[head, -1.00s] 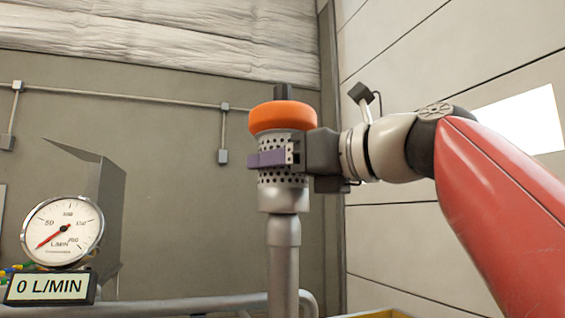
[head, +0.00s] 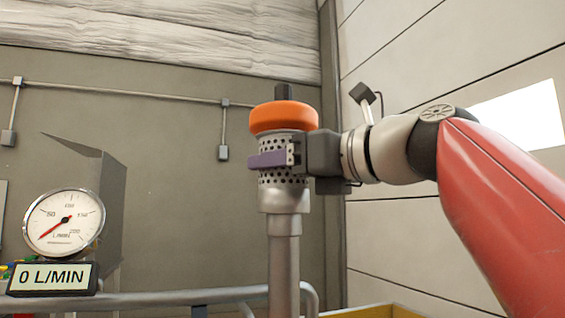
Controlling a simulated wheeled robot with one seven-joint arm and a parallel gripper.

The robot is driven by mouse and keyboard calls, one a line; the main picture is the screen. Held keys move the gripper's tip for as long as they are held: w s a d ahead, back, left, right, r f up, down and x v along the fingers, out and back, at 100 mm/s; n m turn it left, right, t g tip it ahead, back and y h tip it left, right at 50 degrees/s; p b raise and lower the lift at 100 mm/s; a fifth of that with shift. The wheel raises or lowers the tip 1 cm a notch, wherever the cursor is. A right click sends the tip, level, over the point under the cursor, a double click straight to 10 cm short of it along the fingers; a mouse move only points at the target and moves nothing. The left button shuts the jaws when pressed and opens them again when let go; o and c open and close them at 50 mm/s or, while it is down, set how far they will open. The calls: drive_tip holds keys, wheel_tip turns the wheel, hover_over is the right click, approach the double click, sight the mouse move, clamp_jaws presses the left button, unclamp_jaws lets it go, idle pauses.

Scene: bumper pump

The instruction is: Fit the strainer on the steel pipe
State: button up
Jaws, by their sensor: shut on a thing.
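The strainer (head: 284,196) is a grey perforated cylinder with an orange ring (head: 284,118) and a dark stub on top. It stands upright at the centre of the head view. My gripper (head: 275,159) is shut on its perforated middle, coming from the right; one purple finger pad shows across the front. The steel pipe (head: 284,262) rises vertically right below, in line with the strainer. The strainer's lower collar meets the pipe's top in the picture; how far it sits over the pipe is hidden.
A round dial gauge (head: 64,222) and a display (head: 52,279) reading 0 L/MIN stand at the left. A grey sheet-metal panel (head: 97,210) stands behind them. A yellow edge (head: 385,311) shows at bottom right.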

drive_tip(key=shift+f, duration=0.5)
idle(0.8)
drive_tip(key=shift+f, duration=0.15)
drive_tip(key=shift+c, duration=0.6)
drive_tip(key=o, duration=1.4)
drive_tip(key=shift+p+v, duration=0.45)
drive_tip(key=shift+v, duration=4.55)
